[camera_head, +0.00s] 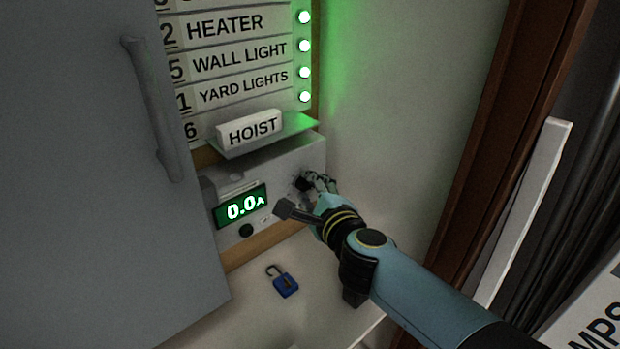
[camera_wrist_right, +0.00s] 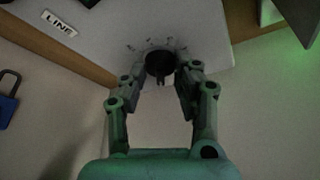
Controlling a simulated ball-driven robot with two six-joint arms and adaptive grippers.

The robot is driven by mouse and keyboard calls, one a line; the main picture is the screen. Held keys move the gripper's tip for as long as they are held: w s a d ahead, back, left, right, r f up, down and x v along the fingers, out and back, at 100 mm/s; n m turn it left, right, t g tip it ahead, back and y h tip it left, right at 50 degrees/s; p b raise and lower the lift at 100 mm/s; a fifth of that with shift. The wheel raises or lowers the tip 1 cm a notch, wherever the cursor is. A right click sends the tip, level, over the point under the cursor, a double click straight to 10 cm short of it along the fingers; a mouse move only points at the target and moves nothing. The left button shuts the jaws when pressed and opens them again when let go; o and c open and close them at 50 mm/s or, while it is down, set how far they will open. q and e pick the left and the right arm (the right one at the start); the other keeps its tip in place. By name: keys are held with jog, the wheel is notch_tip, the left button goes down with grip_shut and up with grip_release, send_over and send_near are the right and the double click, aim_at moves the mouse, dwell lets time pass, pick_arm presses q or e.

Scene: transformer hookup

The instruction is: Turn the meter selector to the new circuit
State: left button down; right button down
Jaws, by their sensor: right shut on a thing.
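The meter (camera_head: 288,160) is a pale grey box on the wall, and its lit green display (camera_head: 241,206) reads 0.0 A. The selector knob (camera_wrist_right: 159,64) is small, round and black, with marks around it on the meter face. It also shows at the meter's right side in the head view (camera_head: 302,184). My right gripper (camera_head: 312,184) is at the knob, its two fingers closed on either side of it in the right wrist view (camera_wrist_right: 162,76). The fingers partly hide the knob in the head view. The knob's setting is too small to read. My left gripper is not in view.
A HOIST label block (camera_head: 254,130) sits on a ledge above the meter, below a labelled panel with several lit green lamps. A grey door with a handle (camera_head: 155,110) stands at left. A blue padlock (camera_head: 283,281) is below the meter. The wall at right is clear.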

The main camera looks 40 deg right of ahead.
dwell(0.3)
jog(key=c, duration=1)
grip_release()
jog(key=shift+s, duration=0.1)
jog(key=v, duration=1.1)
jog(key=shift+s+a, duration=0.2)
jog(key=shift+s, duration=0.2)
jog(key=shift+r, duration=0.1)
